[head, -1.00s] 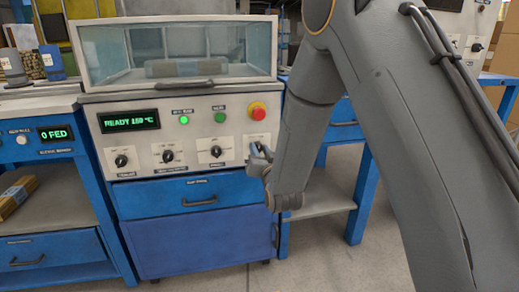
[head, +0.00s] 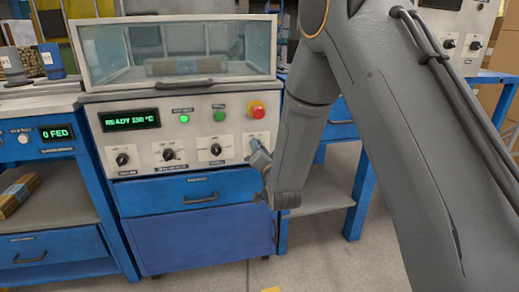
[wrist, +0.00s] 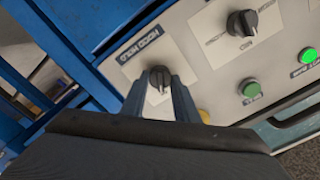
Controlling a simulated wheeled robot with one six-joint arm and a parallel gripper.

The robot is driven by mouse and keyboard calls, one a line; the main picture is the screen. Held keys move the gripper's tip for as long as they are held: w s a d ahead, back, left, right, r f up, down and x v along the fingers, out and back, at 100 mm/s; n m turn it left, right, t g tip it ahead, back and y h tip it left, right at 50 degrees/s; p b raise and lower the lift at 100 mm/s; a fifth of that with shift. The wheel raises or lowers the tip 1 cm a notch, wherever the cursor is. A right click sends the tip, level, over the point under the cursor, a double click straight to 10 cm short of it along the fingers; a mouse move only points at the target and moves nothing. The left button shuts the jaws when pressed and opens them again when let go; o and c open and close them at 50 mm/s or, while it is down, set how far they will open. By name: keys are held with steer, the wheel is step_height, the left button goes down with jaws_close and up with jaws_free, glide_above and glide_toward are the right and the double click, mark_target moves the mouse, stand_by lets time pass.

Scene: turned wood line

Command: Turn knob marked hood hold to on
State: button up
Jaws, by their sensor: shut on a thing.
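The hood hold knob (wrist: 159,78) is a small black knob on a pale plate, beside the label "HOOD HOLD" (wrist: 138,44) in the wrist view. Its pale pointer line points toward the bottom of that view. My gripper (wrist: 158,86) has one finger on each side of the knob and is shut on it. In the head view my gripper (head: 256,149) is at the right end of the control panel (head: 190,134), below the red button, and hides the knob.
Other black knobs (head: 216,149) sit left on the panel. A red emergency button (head: 257,110) is just above my gripper, and a green button (head: 220,115) is to its left. A glass hood (head: 180,50) stands above. A blue drawer (head: 190,190) with a handle is below.

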steer(key=o, duration=1.1)
steer(key=shift+c, duration=0.2)
steer(key=p+v, duration=0.1)
steer(key=v, duration=0.7)
